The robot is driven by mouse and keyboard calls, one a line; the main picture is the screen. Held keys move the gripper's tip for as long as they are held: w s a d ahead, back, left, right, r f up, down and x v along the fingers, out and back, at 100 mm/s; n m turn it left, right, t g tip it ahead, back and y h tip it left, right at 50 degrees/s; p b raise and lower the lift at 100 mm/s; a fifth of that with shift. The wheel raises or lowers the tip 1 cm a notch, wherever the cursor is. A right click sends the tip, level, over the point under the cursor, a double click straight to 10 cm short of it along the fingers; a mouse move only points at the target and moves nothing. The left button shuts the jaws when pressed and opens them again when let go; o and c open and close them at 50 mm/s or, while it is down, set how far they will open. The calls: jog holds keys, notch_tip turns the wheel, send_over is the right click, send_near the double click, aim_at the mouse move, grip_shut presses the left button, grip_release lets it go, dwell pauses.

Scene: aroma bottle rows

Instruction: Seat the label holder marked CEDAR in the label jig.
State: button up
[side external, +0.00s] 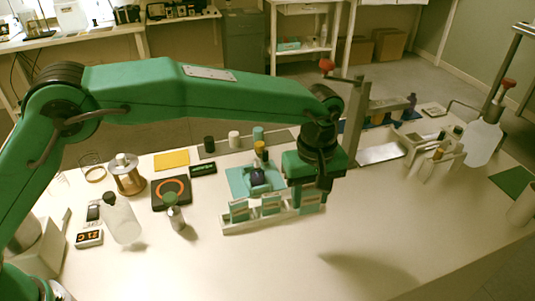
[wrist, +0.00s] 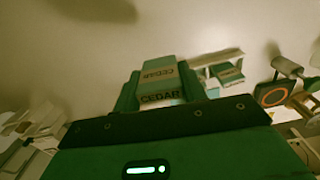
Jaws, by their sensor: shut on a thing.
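The label holder marked CEDAR (wrist: 158,82) is between the two green fingers of my gripper (wrist: 160,88) in the wrist view. CEDAR reads on two of its faces. My gripper (side external: 308,192) is shut on it, at the right end of a long white rack (side external: 268,221) in the side view. The wrist view shows part of the rack (wrist: 212,58) to the right.
A teal fixture (side external: 238,178) with a dark round item (side external: 258,177) stands behind the rack. A white stand (side external: 433,160) is at right. The front table is clear.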

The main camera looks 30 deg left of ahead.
aim_at(310, 186)
jog(key=shift+s+d+r, duration=0.2)
jog(key=shift+s+r, duration=0.05)
jog(key=shift+s, duration=0.05)
dwell(0.5)
jog(key=shift+r, duration=0.4)
jog(key=r, duration=0.4)
jog(key=shift+w+a+r, duration=0.1)
jog(key=shift+w+a, duration=0.25)
jog(key=w+a, duration=0.7)
jog(key=a, duration=0.4)
jog(key=w+a, duration=0.7)
jog(key=a, duration=0.3)
jog(key=shift+n, duration=0.4)
jog(key=shift+f, duration=7.85)
